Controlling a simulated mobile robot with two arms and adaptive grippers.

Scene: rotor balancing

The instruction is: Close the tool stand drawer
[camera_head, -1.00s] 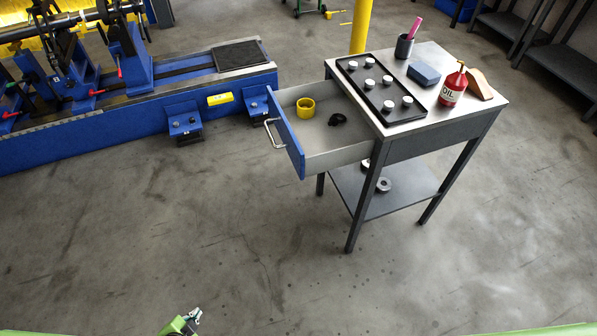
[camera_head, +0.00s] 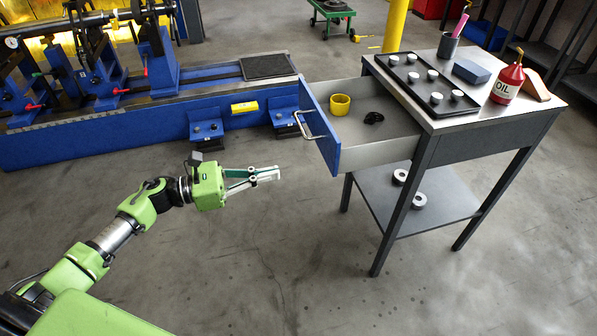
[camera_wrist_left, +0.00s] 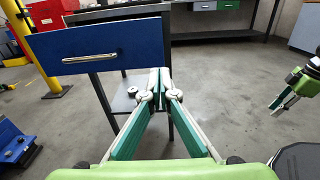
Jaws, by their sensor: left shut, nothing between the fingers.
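The tool stand (camera_head: 428,145) is a grey metal table with a lower shelf. Its drawer (camera_head: 372,150) is pulled out to the left, with a blue front (camera_head: 326,150) and a silver handle (camera_head: 303,125). A yellow ring (camera_head: 340,104) and a small black item (camera_head: 374,117) lie in the drawer. My left gripper (camera_head: 275,174) is shut and empty, left of and apart from the drawer front. In the left wrist view, the blue front (camera_wrist_left: 120,42) fills the upper left, beyond the shut fingertips (camera_wrist_left: 160,90). My right gripper (camera_wrist_left: 280,108) shows partly at the right edge; its jaws are unclear.
On the stand top are a black tray (camera_head: 405,86) of weights, a blue block (camera_head: 471,71), a red oil bottle (camera_head: 507,83) and a cup (camera_head: 448,46). A blue machine bed (camera_head: 140,125) stands behind. The floor (camera_head: 270,260) in front is clear.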

